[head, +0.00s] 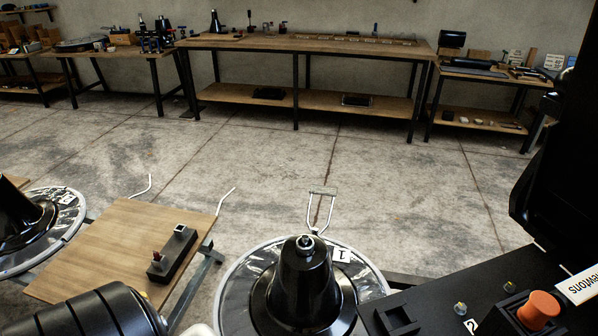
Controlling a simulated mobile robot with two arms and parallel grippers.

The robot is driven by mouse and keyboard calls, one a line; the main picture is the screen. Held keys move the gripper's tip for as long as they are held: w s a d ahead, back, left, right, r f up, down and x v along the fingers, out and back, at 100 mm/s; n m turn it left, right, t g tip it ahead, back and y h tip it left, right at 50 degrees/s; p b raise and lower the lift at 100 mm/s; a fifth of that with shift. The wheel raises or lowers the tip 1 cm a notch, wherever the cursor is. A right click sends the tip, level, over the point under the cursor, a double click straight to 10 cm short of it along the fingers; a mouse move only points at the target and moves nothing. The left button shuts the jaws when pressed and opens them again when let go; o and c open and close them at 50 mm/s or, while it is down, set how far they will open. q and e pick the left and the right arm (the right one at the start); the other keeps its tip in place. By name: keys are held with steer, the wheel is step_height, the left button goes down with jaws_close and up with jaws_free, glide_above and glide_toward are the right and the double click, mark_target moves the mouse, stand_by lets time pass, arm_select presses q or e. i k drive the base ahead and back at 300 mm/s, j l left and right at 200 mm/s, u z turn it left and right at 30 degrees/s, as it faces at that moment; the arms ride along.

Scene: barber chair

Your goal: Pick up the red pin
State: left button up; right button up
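A small dull-red pin (157,257) stands upright at the near-left end of a black rectangular block (173,254). A light square opening or cap shows at the block's other end. The block lies on a wooden board (112,238) at the lower left. A large black rounded part at the bottom left covers the board's near edge; I cannot tell for sure whether it is my arm. Neither of my grippers can be made out, and nothing touches the pin.
A black cone on a round metal base (305,281) stands right of the board, with another (28,222) at the left edge. A black panel with an orange knob (541,308) fills the lower right. A long workbench (300,43) stands at the back. The middle floor is clear.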

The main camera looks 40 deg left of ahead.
mark_target(156, 255)
steer(key=u, duration=0.7)
